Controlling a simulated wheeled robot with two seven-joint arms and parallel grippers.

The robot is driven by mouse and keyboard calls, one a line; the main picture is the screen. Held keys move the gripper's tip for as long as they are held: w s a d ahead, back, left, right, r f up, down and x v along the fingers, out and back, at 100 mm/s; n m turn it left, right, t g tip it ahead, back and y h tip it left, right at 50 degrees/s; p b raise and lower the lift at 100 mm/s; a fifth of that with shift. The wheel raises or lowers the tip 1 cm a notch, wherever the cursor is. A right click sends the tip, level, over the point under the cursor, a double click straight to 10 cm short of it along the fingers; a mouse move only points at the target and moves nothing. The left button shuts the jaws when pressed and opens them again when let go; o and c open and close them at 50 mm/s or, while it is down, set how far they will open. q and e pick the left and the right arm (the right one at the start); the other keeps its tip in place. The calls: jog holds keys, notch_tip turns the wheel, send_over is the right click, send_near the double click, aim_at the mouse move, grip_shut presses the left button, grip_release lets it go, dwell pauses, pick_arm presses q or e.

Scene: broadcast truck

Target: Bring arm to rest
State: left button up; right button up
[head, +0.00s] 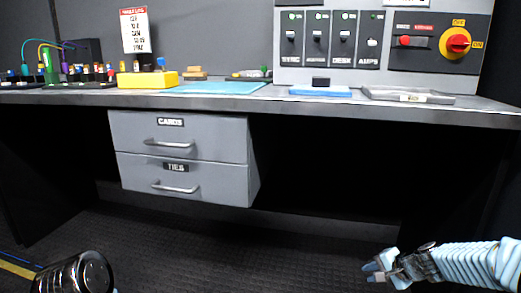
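My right gripper (378,268) is at the lower right of the head view, below the desk's front edge and in front of the dark knee space. Its light-blue ribbed arm comes in from the right edge. The fingers point left and nothing shows between them, but I cannot tell how far apart they are. At the lower left, a dark glossy cylindrical part of mine (75,275) shows. The fingers of my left gripper are not in view.
The grey desk (290,104) spans the view. Below it are two closed drawers (185,155) with handles. On top are a blue mat (215,88), a yellow block (148,80), a blue pad (320,92) and a grey tray (408,96). A switch panel (380,45) stands behind. The floor below is clear.

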jog(key=s+a+f+n+g, duration=0.1)
jog(key=s+a+f+g, duration=0.15)
jog(key=f, duration=0.45)
jog(key=s+a+f+n+g, duration=0.1)
jog(key=s+a+f, duration=0.3)
jog(key=f, duration=0.3)
jog(key=s+a+f+n+g, duration=0.1)
jog(key=s+a+f+n, duration=0.4)
jog(key=s, duration=0.5)
jog(key=s+a+f+n+g, duration=0.2)
jog(key=s+a+f, duration=0.6)
jog(key=s, duration=0.1)
notch_tip(320, 180, up, 16)
jog(key=s+p, duration=0.1)
jog(key=p, duration=1.5)
jog(key=shift+s+a+r+n+p, duration=0.15)
jog(key=shift+s+a+n+p, duration=0.15)
jog(key=shift+s+a+n, duration=0.1)
